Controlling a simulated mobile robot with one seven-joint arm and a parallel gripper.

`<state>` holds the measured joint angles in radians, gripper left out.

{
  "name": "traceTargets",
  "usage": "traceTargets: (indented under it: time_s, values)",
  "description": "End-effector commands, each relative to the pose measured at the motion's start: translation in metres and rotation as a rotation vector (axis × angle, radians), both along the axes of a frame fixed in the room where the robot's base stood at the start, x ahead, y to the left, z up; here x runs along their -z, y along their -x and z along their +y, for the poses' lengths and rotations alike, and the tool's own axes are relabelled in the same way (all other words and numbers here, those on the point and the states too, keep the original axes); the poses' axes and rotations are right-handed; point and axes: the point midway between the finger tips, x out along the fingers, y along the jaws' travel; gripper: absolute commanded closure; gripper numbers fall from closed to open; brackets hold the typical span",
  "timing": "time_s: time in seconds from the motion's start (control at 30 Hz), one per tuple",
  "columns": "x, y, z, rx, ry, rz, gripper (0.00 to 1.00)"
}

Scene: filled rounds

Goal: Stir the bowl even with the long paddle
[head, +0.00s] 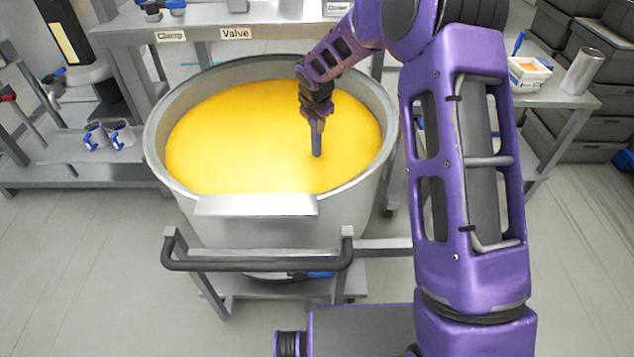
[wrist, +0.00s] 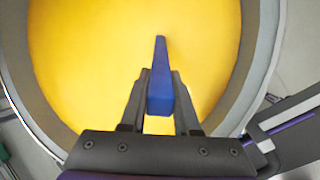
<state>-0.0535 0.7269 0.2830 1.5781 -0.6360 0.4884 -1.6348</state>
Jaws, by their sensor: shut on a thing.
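A large grey metal bowl (head: 155,150) stands on a wheeled cart and holds smooth, even-looking yellow contents (head: 240,135). My gripper (head: 317,120) is over the right part of the bowl. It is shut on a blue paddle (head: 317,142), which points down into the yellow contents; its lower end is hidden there. In the wrist view, my gripper (wrist: 160,90) has its two fingers on either side of the blue paddle (wrist: 160,70), with yellow behind it. The bowl's grey rim (wrist: 262,60) curves along the right.
The cart's dark handle (head: 258,265) is at the front. A bench with labels "Clamp" and "Valve" (head: 236,33) stands behind the bowl. A side table at right holds a white box (head: 528,75) and a metal cylinder (head: 583,72).

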Motion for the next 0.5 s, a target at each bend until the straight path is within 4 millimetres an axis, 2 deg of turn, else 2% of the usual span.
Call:
traceTargets:
  time_s: [0.5]
  values:
    - [0.002, 0.059, 0.076, -0.005, 0.000, -0.002, 1.00]
